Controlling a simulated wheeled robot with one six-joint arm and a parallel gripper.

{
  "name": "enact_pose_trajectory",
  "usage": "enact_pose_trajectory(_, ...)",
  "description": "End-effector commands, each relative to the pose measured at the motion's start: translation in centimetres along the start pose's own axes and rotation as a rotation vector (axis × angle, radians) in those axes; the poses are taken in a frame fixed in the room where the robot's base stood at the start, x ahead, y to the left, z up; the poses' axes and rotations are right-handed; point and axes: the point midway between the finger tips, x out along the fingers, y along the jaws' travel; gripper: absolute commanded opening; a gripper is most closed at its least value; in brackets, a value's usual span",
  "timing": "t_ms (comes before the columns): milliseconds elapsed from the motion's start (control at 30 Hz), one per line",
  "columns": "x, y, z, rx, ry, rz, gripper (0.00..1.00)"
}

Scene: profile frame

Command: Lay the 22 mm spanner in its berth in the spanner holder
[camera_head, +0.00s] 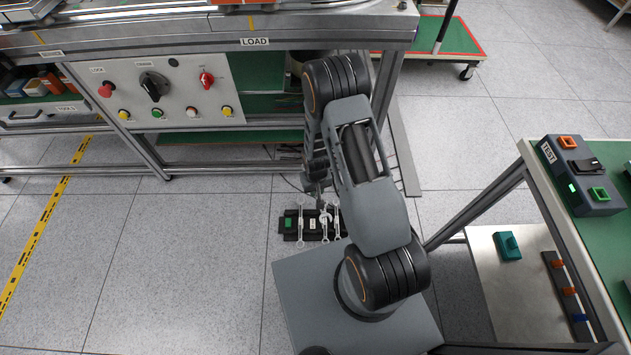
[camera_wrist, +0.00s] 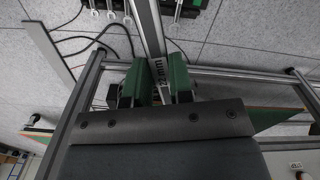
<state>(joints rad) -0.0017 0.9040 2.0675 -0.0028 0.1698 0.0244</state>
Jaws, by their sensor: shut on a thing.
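My gripper (camera_wrist: 155,90) is shut on a grey spanner (camera_wrist: 149,28) in the wrist view. The spanner's flat shank lies between the green fingers, with a label that ends in "2 mm"; its far end runs out of the top of the picture. The spanner holder (camera_head: 288,236) is a dark rack with a green patch, low in the middle of the head view. Several spanners (camera_head: 301,228) show at it. My gripper (camera_head: 319,190) is just above the holder there, partly hidden by my arm. Which berth is empty cannot be told.
A workbench with a control panel (camera_head: 158,92) stands behind my arm. A green-topped test bench (camera_head: 606,238) is at the right. Loose dark cables (camera_wrist: 98,43) show near the holder in the wrist view. Open tiled floor lies left of the holder.

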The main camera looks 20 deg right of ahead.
Motion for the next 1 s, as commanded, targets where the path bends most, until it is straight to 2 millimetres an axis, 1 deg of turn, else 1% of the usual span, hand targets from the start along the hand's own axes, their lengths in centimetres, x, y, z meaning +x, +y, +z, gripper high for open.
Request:
enact_pose_trajectory(33, 3.4, 0.0, 0.1, 0.006, -0.004, 0.0, 0.0)
enact_pose_trajectory(167, 8.6, 0.0, 0.2, 0.023, -0.004, 0.0, 0.0)
enact_pose_trajectory(200, 10.2, -0.1, 0.2, 0.03, -0.003, 0.0, 0.0)
enact_pose_trajectory(267, 12.6, -0.1, 0.2, 0.041, -0.004, 0.0, 0.0)
enact_pose_trajectory(300, 14.2, -0.1, 0.2, 0.049, -0.003, 0.0, 0.0)
enact_pose_trajectory(367, 16.6, -0.1, 0.2, 0.06, -0.003, 0.0, 0.0)
enact_pose_trajectory(400, 18.2, -0.1, 0.2, 0.069, -0.003, 0.0, 0.0)
enact_pose_trajectory(467, 20.5, -0.1, 0.1, 0.083, -0.003, 0.0, 0.0)
enact_pose_trajectory(500, 22.0, -0.1, 0.1, 0.091, -0.003, 0.0, 0.0)
enact_pose_trajectory(600, 25.4, -0.1, -0.1, 0.117, -0.001, 0.0, 0.0)
enact_pose_trajectory(700, 28.3, -0.2, -0.4, 0.144, -0.001, 0.0, 0.0)
enact_pose_trajectory(833, 31.0, -0.2, -1.2, 0.185, -0.001, 0.0, 0.0)
enact_pose_trajectory(1000, 30.9, -0.2, -3.5, 0.24, 0.003, -0.001, 0.0)
